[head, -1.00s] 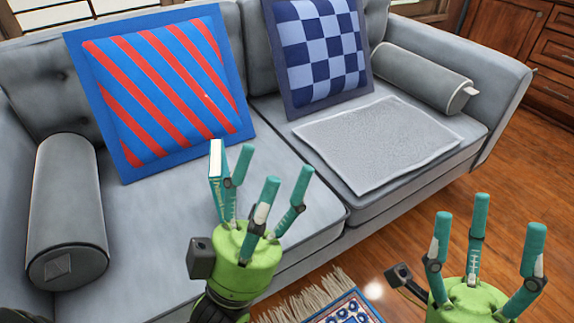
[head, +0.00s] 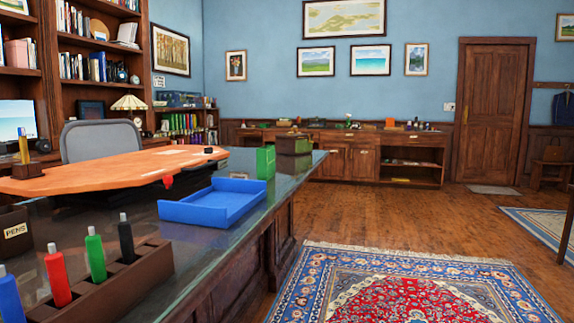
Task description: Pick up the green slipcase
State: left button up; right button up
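A green, upright, box-like case (head: 265,162), which looks like the green slipcase, stands near the far end of the glass-topped desk. It is close to a dark box with a greenish top (head: 294,144) and behind a blue tray. Its opening cannot be made out at this distance. Neither of my grippers is in view.
The blue tray (head: 212,203) and a wooden marker holder (head: 110,285) lie on the desk's glass top (head: 150,215). An orange-brown raised desktop (head: 110,172) sits beyond. A patterned rug (head: 400,285) and open wood floor lie to the right. A long cabinet (head: 345,160) lines the far wall.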

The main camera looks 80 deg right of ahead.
aim_at(265, 154)
jog(key=z, duration=2.65)
